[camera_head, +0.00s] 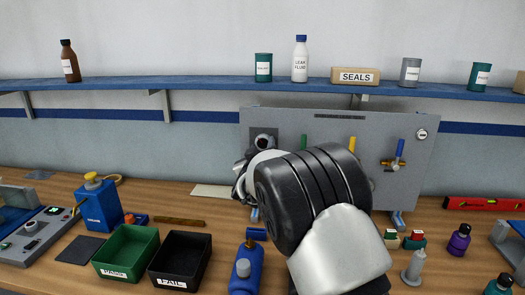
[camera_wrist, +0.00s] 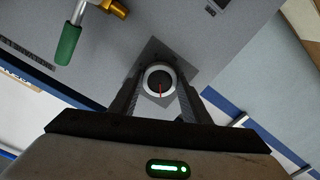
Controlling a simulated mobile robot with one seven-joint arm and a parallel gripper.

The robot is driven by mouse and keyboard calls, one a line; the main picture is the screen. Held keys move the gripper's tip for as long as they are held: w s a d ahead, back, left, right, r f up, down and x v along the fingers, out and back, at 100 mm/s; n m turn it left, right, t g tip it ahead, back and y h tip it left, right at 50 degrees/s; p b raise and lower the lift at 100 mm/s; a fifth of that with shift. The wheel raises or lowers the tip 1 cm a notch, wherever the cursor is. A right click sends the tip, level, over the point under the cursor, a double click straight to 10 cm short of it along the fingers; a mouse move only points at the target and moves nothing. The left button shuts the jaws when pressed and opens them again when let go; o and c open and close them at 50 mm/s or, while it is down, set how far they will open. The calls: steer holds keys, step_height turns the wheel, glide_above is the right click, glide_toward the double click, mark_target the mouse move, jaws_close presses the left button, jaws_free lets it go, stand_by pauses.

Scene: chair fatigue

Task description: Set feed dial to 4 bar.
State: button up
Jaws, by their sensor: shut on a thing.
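The feed dial is a round black knob with a pale ring and a red pointer mark; in the wrist view the dial (camera_wrist: 160,82) sits on a dark square plate between my two fingers. My gripper (camera_wrist: 160,92) is shut on the dial, one finger on each side. In the head view the dial (camera_head: 264,141) shows on the upper left of the grey panel (camera_head: 330,125). My arm hides much of the panel's middle there. The scale numbers cannot be read in either view.
On the panel, a green-handled valve (camera_wrist: 68,44) is near the dial, with a yellow handle (camera_head: 352,143) and a blue-handled valve (camera_head: 399,152) farther right. A green bin (camera_head: 127,252), a black bin (camera_head: 181,261) and a blue device (camera_head: 246,268) stand on the bench.

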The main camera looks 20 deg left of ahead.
steer(key=m+b, duration=0.3)
steer(key=shift+f+m, duration=0.25)
steer(key=shift+m, duration=0.05)
steer(key=m+b, duration=0.4)
steer(key=m, duration=0.1)
steer(key=m+b, duration=0.3)
steer(key=m, duration=0.1)
steer(key=shift+a+r+m, duration=0.1)
steer(key=shift+m, duration=0.3)
steer(key=shift+r+m+b, duration=0.1)
steer(key=shift+m+b, duration=0.95)
steer(key=shift+m, duration=0.45)
steer(key=o, duration=1)
steer(key=shift+o, duration=0.2)
steer(key=v, duration=1.7)
steer(key=shift+s+b, duration=0.25)
steer(key=shift+b, duration=0.1)
